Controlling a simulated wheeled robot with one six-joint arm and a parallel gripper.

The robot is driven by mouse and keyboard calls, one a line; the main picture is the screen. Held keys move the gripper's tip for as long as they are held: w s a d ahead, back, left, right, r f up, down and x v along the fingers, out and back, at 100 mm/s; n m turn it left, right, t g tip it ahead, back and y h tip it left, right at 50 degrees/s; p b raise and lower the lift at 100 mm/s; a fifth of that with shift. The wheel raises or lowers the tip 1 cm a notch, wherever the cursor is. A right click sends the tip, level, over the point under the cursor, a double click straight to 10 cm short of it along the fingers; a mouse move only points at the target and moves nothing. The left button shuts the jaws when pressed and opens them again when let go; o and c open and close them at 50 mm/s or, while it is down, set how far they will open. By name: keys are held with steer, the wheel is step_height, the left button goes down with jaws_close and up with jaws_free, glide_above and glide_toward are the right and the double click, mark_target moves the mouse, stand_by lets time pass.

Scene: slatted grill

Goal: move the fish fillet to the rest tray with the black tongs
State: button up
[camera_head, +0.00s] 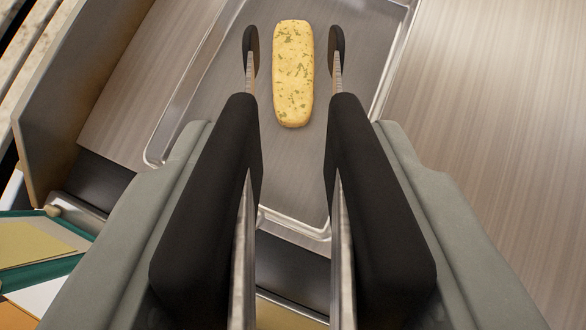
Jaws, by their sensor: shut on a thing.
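The fish fillet (294,72), a pale yellow oblong with green herb flecks, lies lengthwise in a shallow metal tray (292,222) at the top middle of the view. My gripper (292,135) has grey-green fingers, shut on the black tongs (240,145), which have metal inner faces. The two arms of the tongs are spread. Their dark rounded tips stand to the left and right of the fillet, with a narrow gap on each side. The tips do not appear to touch the fillet. Whether they touch the tray floor I cannot tell.
A brushed metal worktop (490,110) lies clear to the right of the tray. A raised panel (75,90) runs along the left, with pale slats (35,40) beyond it. A green-edged box-like item (45,245) sits at lower left.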

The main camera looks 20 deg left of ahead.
steer(key=c, duration=0.3)
steer(key=shift+r, duration=1.5)
